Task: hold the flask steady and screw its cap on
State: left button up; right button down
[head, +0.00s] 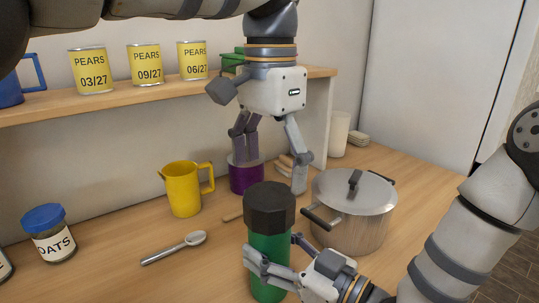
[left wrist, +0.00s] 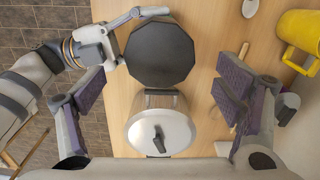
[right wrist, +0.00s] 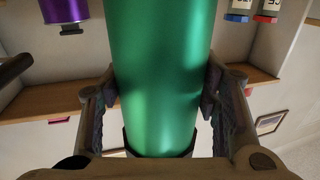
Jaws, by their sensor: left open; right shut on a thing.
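The green flask (head: 268,250) stands upright near the front of the counter. Its dark, many-sided cap (head: 269,205) sits on top, straight; I cannot tell how tightly it is seated. My right gripper (head: 279,262) is shut on the flask body below the cap. The green body fills the middle of the right wrist view (right wrist: 165,70), between the two fingers. My left gripper (head: 269,148) is open and empty, fingers pointing down, above and behind the cap. The left wrist view looks down on the cap (left wrist: 160,52), beyond the open fingers and touching neither.
A lidded pot (head: 352,215) stands close right of the flask. A purple container (head: 246,179) and yellow jug (head: 183,190) stand behind. A shelf (head: 130,104) with cans runs along the wall.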

aim_at(270, 195)
pick_arm(q)
jog(key=n, duration=0.7)
jog(key=shift+r+n, duration=0.25)
jog(key=shift+n, duration=0.15)
jog(key=n, duration=0.3)
jog(key=shift+r+n, duration=0.1)
jog(key=shift+n, duration=0.3)
jog(key=n, duration=0.5)
jog(key=shift+r+n, duration=0.2)
jog(key=shift+n, duration=0.2)
jog(key=n, duration=0.4)
jog(key=shift+r, duration=0.1)
notch_tip(270, 195, down, 8)
jog(key=shift+c, duration=0.6)
